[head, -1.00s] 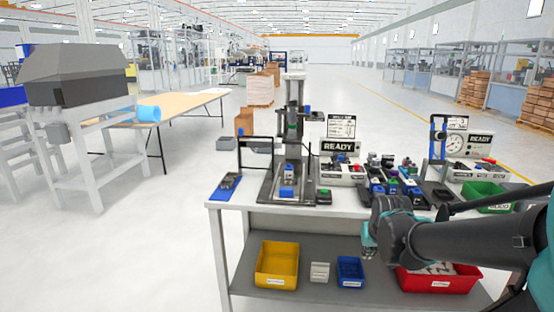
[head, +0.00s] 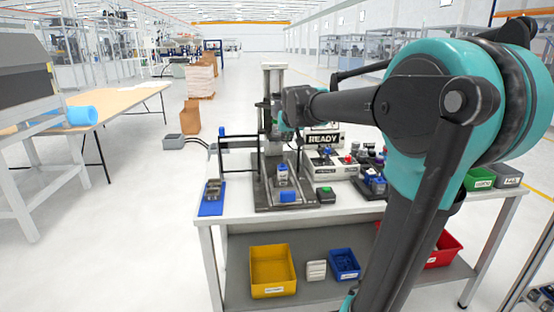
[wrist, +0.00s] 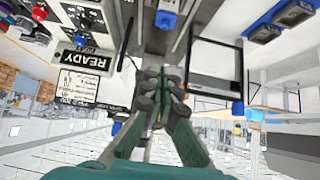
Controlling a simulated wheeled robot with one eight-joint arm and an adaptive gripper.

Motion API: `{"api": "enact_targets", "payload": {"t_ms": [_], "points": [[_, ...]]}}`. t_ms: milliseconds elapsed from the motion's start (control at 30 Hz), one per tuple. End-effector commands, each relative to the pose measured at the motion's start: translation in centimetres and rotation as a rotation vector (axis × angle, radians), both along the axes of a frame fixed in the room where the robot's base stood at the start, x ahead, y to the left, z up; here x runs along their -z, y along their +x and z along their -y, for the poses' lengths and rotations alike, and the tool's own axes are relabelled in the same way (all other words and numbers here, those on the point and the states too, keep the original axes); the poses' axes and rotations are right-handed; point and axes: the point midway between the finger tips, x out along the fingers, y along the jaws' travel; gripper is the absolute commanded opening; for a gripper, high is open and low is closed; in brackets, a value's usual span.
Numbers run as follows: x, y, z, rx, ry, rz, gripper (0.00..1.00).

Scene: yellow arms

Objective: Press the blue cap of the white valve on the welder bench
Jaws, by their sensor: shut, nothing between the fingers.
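The white valve (head: 282,180) with its blue cap (head: 282,168) stands upright on the base of the welder (head: 262,190). In the wrist view the blue cap (wrist: 166,20) shows near the top edge, with a little of the white body beside it. My gripper (head: 281,130) is in front of the welder's column, above the valve and apart from it. In the wrist view my gripper's fingers (wrist: 154,75) are together, with nothing between them. The exact height of the fingertips above the cap is hard to tell.
A blue block (head: 288,197) sits at the front of the welder base, and a green-topped box (head: 326,195) is to its right. A READY panel (head: 324,141) stands behind. A blue tray (head: 212,197) lies left. My arm hides the bench's right part.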

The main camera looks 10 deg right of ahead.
Motion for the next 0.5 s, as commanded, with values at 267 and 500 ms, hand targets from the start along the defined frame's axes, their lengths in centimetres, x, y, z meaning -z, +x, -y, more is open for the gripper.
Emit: {"api": "enact_targets", "payload": {"t_ms": [267, 500], "points": [[0.3, 0.2, 0.0, 0.0, 0.0, -0.001, 0.0], [2.3, 2.2, 0.0, 0.0, 0.0, -0.001, 0.0]]}}
